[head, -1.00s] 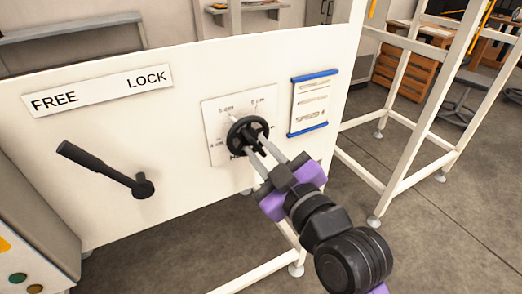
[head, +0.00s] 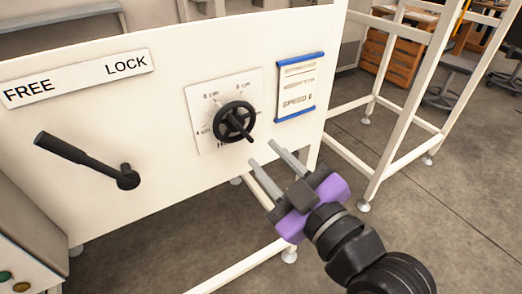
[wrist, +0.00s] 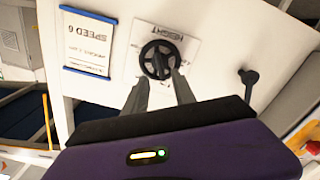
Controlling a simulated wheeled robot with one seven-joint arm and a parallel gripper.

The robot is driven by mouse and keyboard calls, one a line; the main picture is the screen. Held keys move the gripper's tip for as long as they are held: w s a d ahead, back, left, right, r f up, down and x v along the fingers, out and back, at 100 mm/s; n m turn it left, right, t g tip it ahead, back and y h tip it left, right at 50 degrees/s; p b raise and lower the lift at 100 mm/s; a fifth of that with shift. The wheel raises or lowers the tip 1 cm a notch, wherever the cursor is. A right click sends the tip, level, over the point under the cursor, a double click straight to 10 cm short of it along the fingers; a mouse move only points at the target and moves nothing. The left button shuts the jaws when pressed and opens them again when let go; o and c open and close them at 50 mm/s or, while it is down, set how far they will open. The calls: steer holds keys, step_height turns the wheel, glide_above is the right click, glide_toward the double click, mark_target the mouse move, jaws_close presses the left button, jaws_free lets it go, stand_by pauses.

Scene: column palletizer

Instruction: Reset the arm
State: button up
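My gripper (head: 264,164) is open and empty in the head view, below and to the right of the black handwheel (head: 233,122). Its two grey fingers are spread apart and clear of the wheel. In the wrist view my gripper (wrist: 162,88) points toward the handwheel (wrist: 159,59), with a gap between them. The wheel is mounted on a white dial plate (head: 200,97) with cm marks. My arm (head: 345,245), black and purple, reaches in from the lower right.
A black lever (head: 80,157) sits under the FREE/LOCK label (head: 80,77), its handle toward FREE. A SPEED 6 card (head: 297,87) hangs right of the dial. A white frame (head: 400,115) stands at the right. Floor (head: 440,220) is open at lower right.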

steer(key=shift+s, duration=0.1)
stand_by(0.4)
steer(key=d+r+m+t+h, duration=0.1)
steer(key=d+r+m+t, duration=0.2)
steer(key=d+m, duration=0.1)
steer(key=s+d+f+m+t+h+p, duration=0.1)
steer(key=s+d+f+m+t+h, duration=0.1)
steer(key=s+d+f+m+h, duration=0.5)
steer(key=s+d+f+g+p, duration=0.1)
steer(key=s+d+f, duration=0.2)
steer(key=s, duration=0.5)
steer(key=s+d+f+m+g+h+p, duration=0.1)
steer(key=s+d+f+g, duration=0.1)
steer(key=s, duration=0.7)
steer(key=s+d+f+g+h, duration=0.1)
steer(key=s+d+f+g, duration=0.1)
steer(key=s+d+f, duration=0.2)
steer(key=s+f, duration=0.2)
steer(key=s, duration=0.2)
steer(key=shift+s+m+p, duration=0.25)
steer(key=shift+m+p, duration=0.15)
